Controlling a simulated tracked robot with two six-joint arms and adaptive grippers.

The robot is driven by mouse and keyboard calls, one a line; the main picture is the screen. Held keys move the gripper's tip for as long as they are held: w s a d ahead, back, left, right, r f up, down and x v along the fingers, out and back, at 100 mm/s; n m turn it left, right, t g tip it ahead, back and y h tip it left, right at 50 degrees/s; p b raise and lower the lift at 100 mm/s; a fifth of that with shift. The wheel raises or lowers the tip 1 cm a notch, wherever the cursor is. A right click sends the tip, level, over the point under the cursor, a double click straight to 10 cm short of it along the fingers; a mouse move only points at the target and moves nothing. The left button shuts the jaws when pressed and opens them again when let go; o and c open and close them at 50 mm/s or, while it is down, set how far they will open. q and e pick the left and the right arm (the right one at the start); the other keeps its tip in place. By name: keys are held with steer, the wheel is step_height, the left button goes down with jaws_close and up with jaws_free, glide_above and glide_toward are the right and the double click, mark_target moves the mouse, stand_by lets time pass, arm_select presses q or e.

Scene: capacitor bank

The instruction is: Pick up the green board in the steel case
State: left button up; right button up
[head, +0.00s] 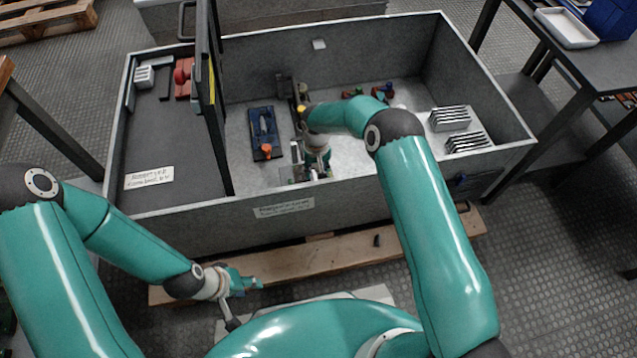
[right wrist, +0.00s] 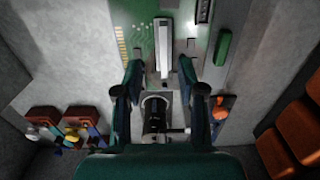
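The steel case (head: 215,205) stands open in the head view. The green board (right wrist: 198,14) lies at the top of the right wrist view, with a pale upright bar (right wrist: 162,48) on it. My right gripper (right wrist: 160,62) is open, its two teal fingers apart on either side of the bar's lower part; contact cannot be told. In the head view the right gripper (head: 312,172) is down inside the case near its front wall, and the arm and gripper hide most of the board. My left gripper (head: 246,283) is outside, in front of the case; its finger opening is unclear.
A blue unit with an orange part (head: 264,135) lies left of the right gripper. Finned grey blocks (head: 450,118) sit at the case's right. Red and blue parts (head: 381,92) lie towards the back. A raised dark panel (head: 210,90) stands at the left divider.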

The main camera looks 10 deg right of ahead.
mark_target(315, 179)
steer(key=f, duration=0.1)
steer(key=f+b, duration=0.1)
steer(key=f, duration=0.1)
steer(key=f+b, duration=0.1)
steer(key=f, duration=0.1)
steer(key=shift+a, duration=0.25)
steer(key=shift+r, duration=0.1)
jaws_close()
